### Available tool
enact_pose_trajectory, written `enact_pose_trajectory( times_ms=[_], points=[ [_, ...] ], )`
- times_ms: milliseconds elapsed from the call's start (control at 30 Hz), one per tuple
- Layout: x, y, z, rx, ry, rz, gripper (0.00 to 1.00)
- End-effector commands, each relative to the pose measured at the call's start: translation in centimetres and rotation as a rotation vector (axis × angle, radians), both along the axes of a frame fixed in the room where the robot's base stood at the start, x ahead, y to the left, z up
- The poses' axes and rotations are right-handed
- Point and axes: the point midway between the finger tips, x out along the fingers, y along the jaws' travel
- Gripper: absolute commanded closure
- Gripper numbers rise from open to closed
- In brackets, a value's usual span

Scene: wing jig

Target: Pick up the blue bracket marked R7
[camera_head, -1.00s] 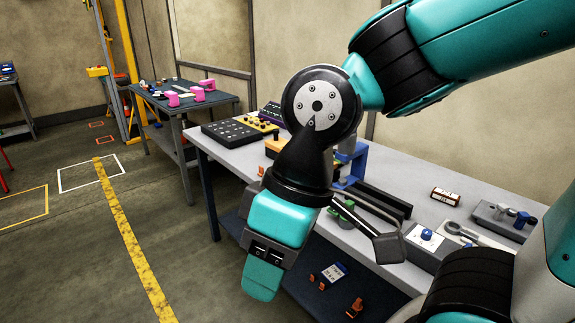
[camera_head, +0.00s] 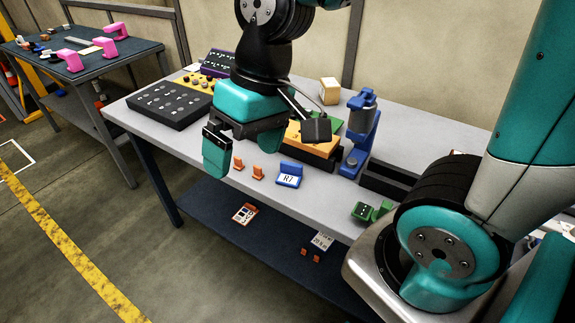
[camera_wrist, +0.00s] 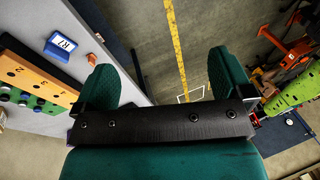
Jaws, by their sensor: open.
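The blue bracket marked R7 (camera_head: 289,174) sits on the grey table top (camera_head: 330,200) near its front edge, its white label facing out. It also shows in the wrist view (camera_wrist: 61,46) at the upper left, beyond my left finger. My gripper (camera_head: 222,148) is left of the bracket in the head view, above the table's front edge and apart from the bracket. In the wrist view my gripper (camera_wrist: 170,85) has its two teal fingers spread wide, with only floor between them.
Small orange brackets (camera_head: 258,172) stand just left of the blue one. Behind are a yellow-orange block (camera_head: 310,140), a blue press-like stand (camera_head: 360,130) and a black box (camera_head: 388,180). Green parts (camera_head: 372,211) lie to the right.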

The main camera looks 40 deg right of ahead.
Motion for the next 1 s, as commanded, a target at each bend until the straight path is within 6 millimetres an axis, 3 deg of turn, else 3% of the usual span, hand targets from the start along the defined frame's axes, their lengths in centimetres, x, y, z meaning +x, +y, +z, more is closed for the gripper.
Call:
enact_pose_trajectory(
  times_ms=[33, 100, 200, 333, 500, 600, 767, 1000],
  points=[
    [2.6, -1.6, -0.1, -0.023, 0.036, -0.131, 0.02],
    [5.9, -4.2, -1.0, -0.056, 0.076, -0.328, 0.02],
    [9.9, -8.4, -2.9, -0.104, 0.126, -0.595, 0.02],
    [13.2, -13.7, -5.8, -0.162, 0.176, -0.889, 0.02],
    [15.1, -18.5, -8.7, -0.215, 0.210, -1.136, 0.02],
    [15.5, -19.8, -9.7, -0.230, 0.216, -1.205, 0.02],
    [15.5, -20.3, -11.8, -0.238, 0.224, -1.231, 0.02],
    [15.4, -20.1, -17.0, -0.238, 0.225, -1.226, 0.02]
  ],
)
